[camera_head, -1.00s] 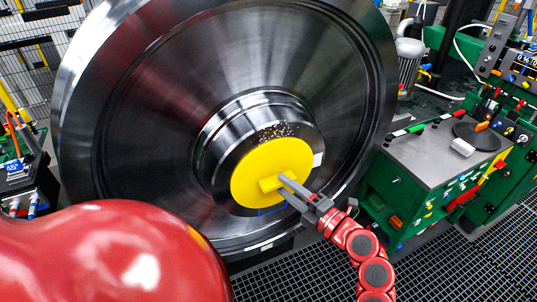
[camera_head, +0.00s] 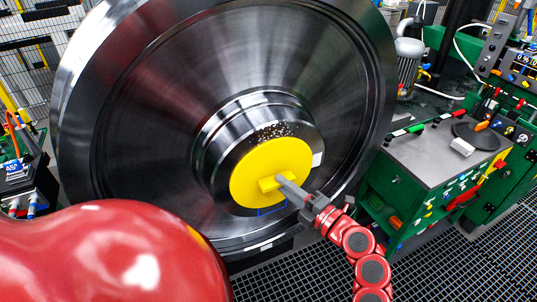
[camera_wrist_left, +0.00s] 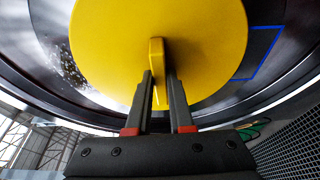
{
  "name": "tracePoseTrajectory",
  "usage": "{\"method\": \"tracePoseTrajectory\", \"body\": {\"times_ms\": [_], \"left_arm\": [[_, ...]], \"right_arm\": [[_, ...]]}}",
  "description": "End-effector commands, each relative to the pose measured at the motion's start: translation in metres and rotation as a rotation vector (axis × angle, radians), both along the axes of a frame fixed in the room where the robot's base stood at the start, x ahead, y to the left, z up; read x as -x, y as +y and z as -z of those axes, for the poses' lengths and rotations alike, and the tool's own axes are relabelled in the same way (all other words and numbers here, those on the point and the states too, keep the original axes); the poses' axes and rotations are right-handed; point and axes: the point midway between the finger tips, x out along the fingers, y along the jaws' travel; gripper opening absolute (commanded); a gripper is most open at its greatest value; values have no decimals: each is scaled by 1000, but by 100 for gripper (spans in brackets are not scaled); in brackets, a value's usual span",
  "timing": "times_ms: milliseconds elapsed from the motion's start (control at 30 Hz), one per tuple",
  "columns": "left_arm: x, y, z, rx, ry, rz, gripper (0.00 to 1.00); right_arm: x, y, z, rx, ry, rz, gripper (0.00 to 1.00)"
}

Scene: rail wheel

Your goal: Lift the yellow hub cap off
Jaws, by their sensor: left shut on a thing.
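The yellow hub cap (camera_head: 262,160) is a round disc with a block-shaped handle, on the hub at the middle of the large steel wheel (camera_head: 150,115). In the head view I see no clear gap between cap and hub. My left gripper (camera_head: 281,181) is shut on the cap's handle. In the left wrist view, the fingers of the left gripper (camera_wrist_left: 160,80) lie on either side of the upright yellow handle (camera_wrist_left: 156,55), with the disc of the cap (camera_wrist_left: 110,40) behind it. My right gripper is not in view.
A green machine cabinet with a grey top (camera_head: 440,160) and several knobs stands to the right of the wheel. A dark floor grating (camera_head: 460,260) lies at lower right. A blue outline (camera_wrist_left: 262,60) marks the steel beside the cap. Wire fencing (camera_head: 35,70) stands behind at left.

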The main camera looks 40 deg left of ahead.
Motion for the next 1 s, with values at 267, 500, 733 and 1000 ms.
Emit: {"method": "tracePoseTrajectory", "body": {"times_ms": [267,500,733,1000], "left_arm": [[0,0,0,1,0,0,0],[1,-2,0,1,0,0,0],[4,-11,0,0,-1,2,0],[7,-18,-1,-1,-1,1,0]], "right_arm": [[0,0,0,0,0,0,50],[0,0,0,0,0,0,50],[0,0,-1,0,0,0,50],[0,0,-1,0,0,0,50]]}}
